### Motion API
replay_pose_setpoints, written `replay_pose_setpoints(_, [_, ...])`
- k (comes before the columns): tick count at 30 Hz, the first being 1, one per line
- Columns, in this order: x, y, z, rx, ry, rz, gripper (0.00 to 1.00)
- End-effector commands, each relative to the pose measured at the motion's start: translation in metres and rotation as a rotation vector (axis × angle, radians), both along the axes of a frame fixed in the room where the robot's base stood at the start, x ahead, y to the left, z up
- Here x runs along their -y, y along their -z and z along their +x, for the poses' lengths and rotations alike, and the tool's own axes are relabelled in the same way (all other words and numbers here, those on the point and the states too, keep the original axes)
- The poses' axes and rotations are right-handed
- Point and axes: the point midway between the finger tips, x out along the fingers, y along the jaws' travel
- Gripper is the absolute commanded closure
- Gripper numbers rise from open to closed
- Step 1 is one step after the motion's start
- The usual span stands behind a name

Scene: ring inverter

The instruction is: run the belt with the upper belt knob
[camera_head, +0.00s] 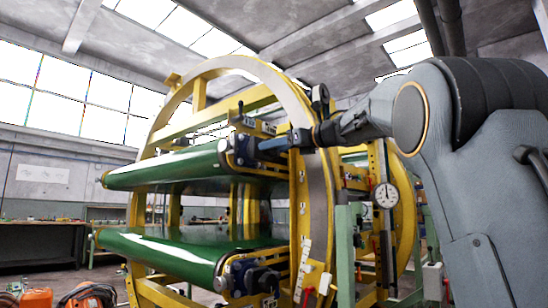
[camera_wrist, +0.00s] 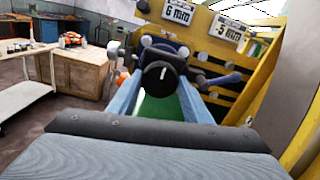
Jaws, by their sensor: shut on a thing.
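The upper green belt (camera_head: 165,170) runs across the yellow ring frame (camera_head: 150,120) in the head view. My gripper (camera_head: 264,146) reaches in from the right to the blue drive block (camera_head: 240,150) at that belt's near end. In the wrist view, a round black knob (camera_wrist: 160,74) with a white mark pointing about straight up lies between the blue-grey fingers of my gripper (camera_wrist: 160,92). The gripper is shut on this upper belt knob. In the head view the fingers largely hide the knob.
The lower green belt (camera_head: 180,250) has its own blue drive block (camera_head: 245,275) below. Small plates reading 6 mm (camera_wrist: 180,11) and -5 mm (camera_wrist: 228,29) sit on yellow frame beside the knob. A dial gauge (camera_head: 386,195) stands right.

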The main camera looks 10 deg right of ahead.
Motion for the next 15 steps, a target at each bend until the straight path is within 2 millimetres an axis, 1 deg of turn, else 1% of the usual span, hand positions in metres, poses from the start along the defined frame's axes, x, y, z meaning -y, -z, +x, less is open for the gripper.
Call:
replay_pose_setpoints(1, [0.0009, 0.0033, 0.0013, 0.020, 0.002, -0.027, 0.77])
replay_pose_setpoints(7, [0.0006, 0.0024, 0.0009, 0.086, 0.001, -0.118, 0.77])
replay_pose_setpoints(15, [0.0006, 0.0013, 0.0007, 0.129, 0.001, -0.178, 0.77])
